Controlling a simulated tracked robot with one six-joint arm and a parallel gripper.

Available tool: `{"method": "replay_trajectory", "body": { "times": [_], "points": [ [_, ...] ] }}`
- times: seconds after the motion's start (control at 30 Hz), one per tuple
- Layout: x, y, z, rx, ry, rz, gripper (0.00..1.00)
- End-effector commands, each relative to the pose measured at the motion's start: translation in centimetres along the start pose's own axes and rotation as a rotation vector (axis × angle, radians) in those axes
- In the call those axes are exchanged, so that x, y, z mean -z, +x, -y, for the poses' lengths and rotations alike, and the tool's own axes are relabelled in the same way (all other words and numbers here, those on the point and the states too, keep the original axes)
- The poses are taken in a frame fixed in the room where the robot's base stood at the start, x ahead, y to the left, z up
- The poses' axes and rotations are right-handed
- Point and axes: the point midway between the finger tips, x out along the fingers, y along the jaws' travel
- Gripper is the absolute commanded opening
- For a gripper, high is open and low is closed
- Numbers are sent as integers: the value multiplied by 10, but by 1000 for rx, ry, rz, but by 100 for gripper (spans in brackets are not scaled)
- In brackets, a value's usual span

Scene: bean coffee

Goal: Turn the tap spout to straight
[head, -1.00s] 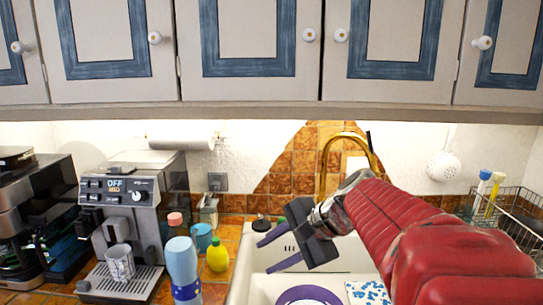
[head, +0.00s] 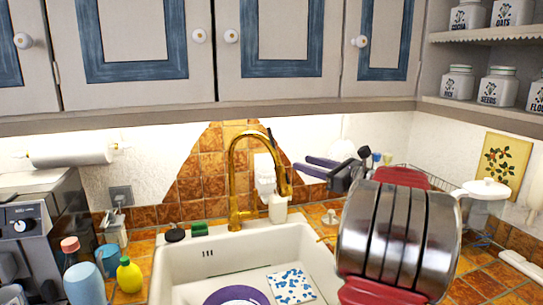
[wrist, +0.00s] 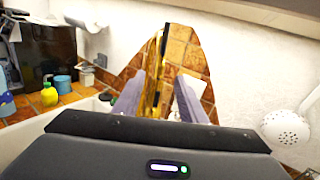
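The gold tap (head: 236,180) rises behind the sink, and its arched spout (head: 285,178) bends over to the right in the head view. My gripper (head: 302,168) is to the right of the spout end, with its two purple fingers pointing left towards it. The fingers are open with nothing held. In the wrist view the tap (wrist: 154,75) appears between and beyond the spread fingers (wrist: 157,90). A gap shows between fingertips and spout in the head view; the exact depth is hard to tell.
The white sink (head: 185,262) holds a purple plate (head: 236,296) and a blue-spotted cloth (head: 292,286). A white soap bottle (head: 278,208) stands behind the spout. A yellow bottle (head: 129,275) and blue cup (head: 107,260) stand left of the sink. Cupboards (head: 265,45) hang above.

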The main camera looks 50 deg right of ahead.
Motion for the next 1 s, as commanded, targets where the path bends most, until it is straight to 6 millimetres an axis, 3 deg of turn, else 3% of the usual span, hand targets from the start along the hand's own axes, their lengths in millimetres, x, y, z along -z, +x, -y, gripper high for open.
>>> {"method": "replay_trajectory", "body": {
  "times": [0.47,0.67,1.0],
  "points": [
    [-1,4,2,2,2,3,38],
    [0,24,1,0,1,3,38],
    [0,77,0,-1,1,3,38]
  ]
}}
